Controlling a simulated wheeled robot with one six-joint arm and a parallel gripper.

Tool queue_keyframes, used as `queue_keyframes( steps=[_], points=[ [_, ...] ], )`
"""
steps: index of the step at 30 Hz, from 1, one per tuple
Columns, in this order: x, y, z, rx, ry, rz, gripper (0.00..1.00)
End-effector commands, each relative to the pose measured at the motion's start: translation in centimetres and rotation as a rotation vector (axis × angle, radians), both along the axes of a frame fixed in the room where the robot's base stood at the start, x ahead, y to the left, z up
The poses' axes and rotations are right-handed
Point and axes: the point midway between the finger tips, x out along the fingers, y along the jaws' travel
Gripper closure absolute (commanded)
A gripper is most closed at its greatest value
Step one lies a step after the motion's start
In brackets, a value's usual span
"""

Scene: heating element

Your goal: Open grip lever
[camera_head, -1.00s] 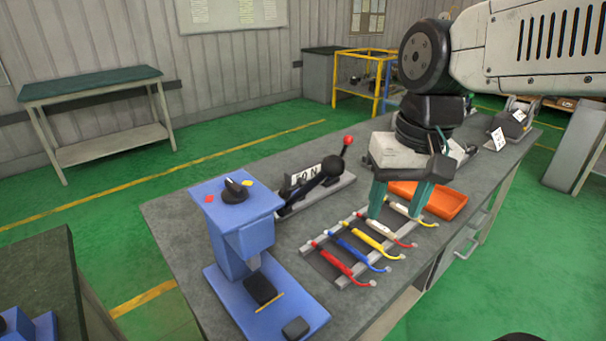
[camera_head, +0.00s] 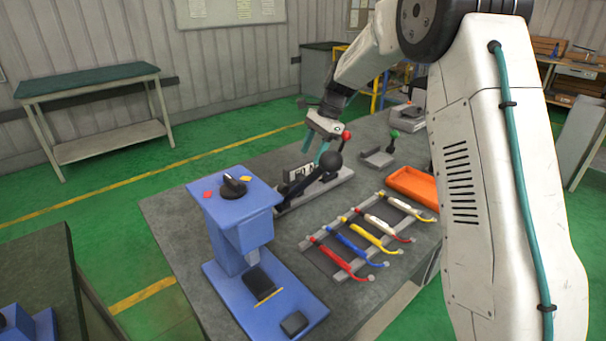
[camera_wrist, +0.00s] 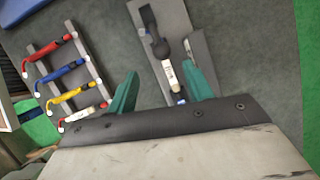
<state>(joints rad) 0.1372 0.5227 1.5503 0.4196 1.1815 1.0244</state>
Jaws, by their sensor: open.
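The lever unit (camera_head: 335,184) stands on the grey workbench, behind and right of the blue machine. My gripper (camera_wrist: 163,80) shows empty there. I cannot tell whether a finger touches the unit.
A blue machine (camera_head: 232,225) stands to the left on the bench. A rack of several coloured-handled tools (camera_head: 352,238) lies in front, and an orange tray (camera_head: 412,187) is at the right. A small device with a green knob (camera_head: 394,134) stands farther back.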

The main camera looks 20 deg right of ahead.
Motion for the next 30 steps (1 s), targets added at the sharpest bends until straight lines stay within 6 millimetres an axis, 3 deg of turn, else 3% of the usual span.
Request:
queue_keyframes(
  steps=[15, 27, 28, 30],
  points=[
    [0.2, 2.5, -6.5, 0.003, 0.007, -0.011, 0.49],
    [0.1, 3.0, -7.5, 0.003, 0.005, -0.01, 0.49],
    [0.1, 3.0, -7.5, 0.003, 0.005, -0.01, 0.52],
    [0.1, 3.0, -7.5, 0.003, 0.005, -0.01, 0.71]
  ],
)
